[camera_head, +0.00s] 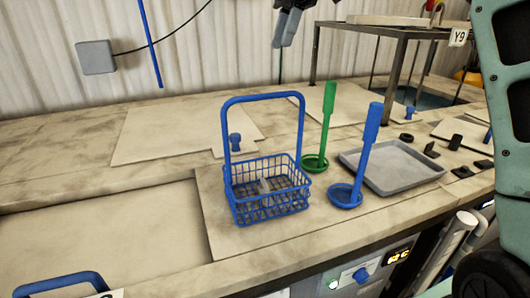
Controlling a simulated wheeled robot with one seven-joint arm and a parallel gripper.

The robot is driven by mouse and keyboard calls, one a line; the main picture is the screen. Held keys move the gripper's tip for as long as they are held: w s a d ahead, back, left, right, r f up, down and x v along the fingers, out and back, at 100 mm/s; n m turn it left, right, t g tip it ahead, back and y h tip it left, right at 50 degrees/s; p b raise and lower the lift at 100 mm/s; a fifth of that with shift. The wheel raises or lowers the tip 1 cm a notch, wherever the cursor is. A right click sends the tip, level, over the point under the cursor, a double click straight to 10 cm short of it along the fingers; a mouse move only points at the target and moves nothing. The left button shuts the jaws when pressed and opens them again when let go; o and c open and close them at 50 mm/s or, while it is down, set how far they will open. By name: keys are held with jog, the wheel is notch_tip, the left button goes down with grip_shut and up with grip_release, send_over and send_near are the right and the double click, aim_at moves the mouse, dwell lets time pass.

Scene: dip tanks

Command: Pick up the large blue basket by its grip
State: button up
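The large blue basket (268,205) is a wire-mesh box standing upright on a pale board on the bench, in the middle of the head view. Its grip (262,96) is a tall blue arch with a level top bar above the basket. A small grey piece shows inside the mesh. A dark gripper-like part, which I take as my gripper (288,24), hangs at the top edge, above and beyond the basket and apart from it. It is cut off and small, so whether its fingers are open or shut is unclear.
Green (329,110) and blue (371,135) upright-handled dippers stand right of the basket, near a grey tray (398,183). Another blue handle (60,282) shows at lower left. A metal stand (395,62) is behind right. Bench left of the basket is mostly clear.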

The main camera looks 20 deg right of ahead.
jog(key=p, duration=0.1)
send_over(264, 98)
jog(key=w+d, duration=0.1)
jog(key=d, duration=0.1)
notch_tip(264, 98, down, 7)
jog(key=shift+d+f, duration=0.1)
jog(key=shift+f, duration=0.1)
jog(key=p+x, duration=0.2)
jog(key=x, duration=0.1)
jog(key=p+x, duration=0.1)
jog(key=shift+w+f, duration=0.2)
jog(key=shift+f, duration=0.5)
jog(key=shift+f, duration=0.25)
grip_shut()
dwell(0.9)
